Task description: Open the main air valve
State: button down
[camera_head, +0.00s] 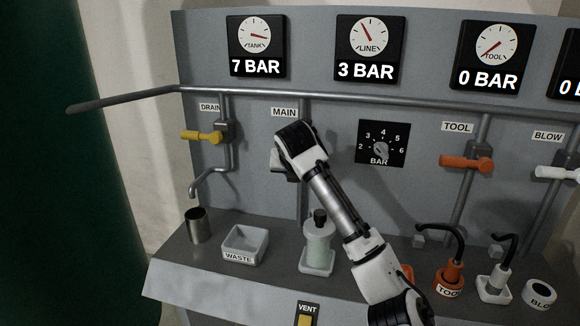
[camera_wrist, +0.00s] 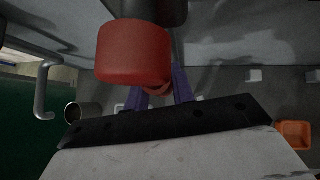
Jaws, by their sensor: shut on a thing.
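The MAIN label (camera_head: 284,112) sits on the grey panel above the spot where my gripper (camera_head: 284,168) is. My arm hides the main valve's handle in the head view. In the wrist view a red valve handle (camera_wrist: 133,52) shows large and close. My gripper's purple fingers (camera_wrist: 160,97) lie on either side of a narrower red part of it, and they are shut on it. The wrist body covers the lower part of that view. The handle's exact turn angle is hard to tell.
Gauges read TANK 7 BAR (camera_head: 256,38), LINE 3 BAR (camera_head: 368,40) and TOOL 0 BAR (camera_head: 493,48). A yellow drain valve (camera_head: 202,136) is left, a regulator dial (camera_head: 381,148) right, then an orange tool valve (camera_head: 465,162) and white blow valve (camera_head: 555,173). A cup (camera_head: 197,228) stands below.

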jog(key=shift+d+h, duration=0.25)
jog(key=shift+h, duration=0.05)
dwell(0.4)
jog(key=c, duration=1.2)
grip_release()
jog(key=shift+s, duration=0.1)
jog(key=shift+r, duration=0.1)
jog(key=b+v, duration=0.2)
jog(key=v, duration=1.1)
jog(key=shift+s+r+b, duration=0.15)
jog(key=shift+r+b, duration=0.15)
jog(key=shift+b, duration=0.1)
